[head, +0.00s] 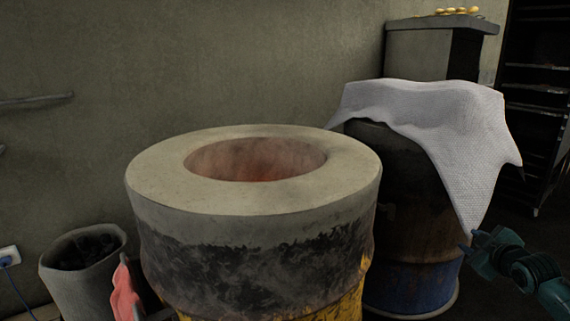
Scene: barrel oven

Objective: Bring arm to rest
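My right gripper (474,243) shows at the lower right, at the end of a dark teal arm. It is small and dark, and I cannot make out whether its fingers are apart. I see nothing clearly held in it. My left gripper and arm are not in view.
A barrel oven (160,178) with a glowing round opening fills the middle. A white cloth (455,115) drapes over the second barrel. A bin with dark lumps (70,285) and a red cloth (124,295) are lower left. A dark rack (540,90) stands right.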

